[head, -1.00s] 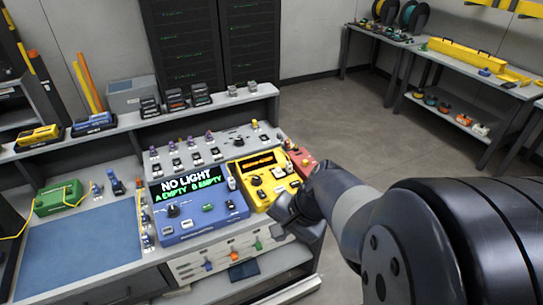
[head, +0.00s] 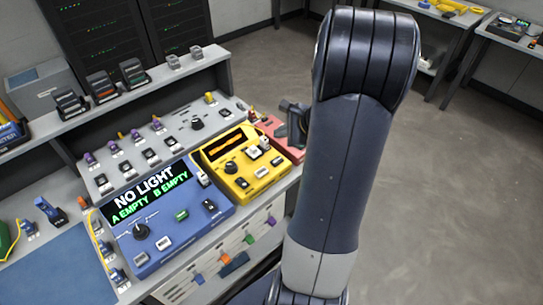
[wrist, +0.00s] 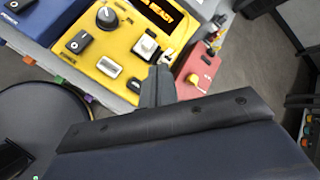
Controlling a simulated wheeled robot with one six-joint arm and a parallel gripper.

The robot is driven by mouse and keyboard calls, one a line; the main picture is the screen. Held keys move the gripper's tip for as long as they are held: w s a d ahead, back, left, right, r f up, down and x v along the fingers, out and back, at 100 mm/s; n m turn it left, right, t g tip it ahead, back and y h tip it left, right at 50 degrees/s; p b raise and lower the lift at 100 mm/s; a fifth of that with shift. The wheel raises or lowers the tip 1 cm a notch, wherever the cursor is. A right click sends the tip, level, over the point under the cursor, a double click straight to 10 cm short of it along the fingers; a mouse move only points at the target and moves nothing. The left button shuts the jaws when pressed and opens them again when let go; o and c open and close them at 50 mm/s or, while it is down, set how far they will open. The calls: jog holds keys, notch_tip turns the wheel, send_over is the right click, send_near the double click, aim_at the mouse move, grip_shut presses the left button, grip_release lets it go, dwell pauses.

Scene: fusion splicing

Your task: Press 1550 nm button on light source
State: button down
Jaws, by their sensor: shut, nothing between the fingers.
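A yellow box (head: 216,165) with an orange-lit display, a dark knob and several buttons stands on the bench; I cannot read which control is the 1550 nm button, nor tell for sure that this box is the light source. In the wrist view the yellow box (wrist: 87,56) shows a raised white square button (wrist: 146,46), a silver bar button (wrist: 109,67) and a black switch (wrist: 78,42). My gripper (wrist: 160,72) is shut and empty, its tips appearing just below the white button and beside the red box. In the head view my arm partly hides it.
A blue box (head: 186,221) reading "NO LIGHT" stands left of the yellow one. A red box (wrist: 207,64) with a yellow knob (wrist: 193,78) stands to its right. A grey panel of switches (head: 180,125) lies behind. Open floor (head: 450,200) is on the right.

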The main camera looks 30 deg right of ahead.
aim_at(280, 162)
jog(key=shift+f, duration=0.1)
dwell(0.3)
notch_tip(280, 162, down, 9)
jog(key=b, duration=0.7)
jog(key=shift+r, duration=0.2)
jog(key=shift+f+b, duration=0.1)
jog(key=shift+b, duration=0.2)
dwell(1.3)
jog(key=shift+f+b, duration=0.3)
jog(key=shift+b, duration=0.1)
jog(key=shift+f+b, duration=0.45)
jog(key=shift+b, duration=0.05)
dwell(0.5)
dwell(0.4)
jog(key=shift+r+p, duration=0.7)
jog(key=shift+r, duration=0.2)
jog(key=shift+r, duration=0.1)
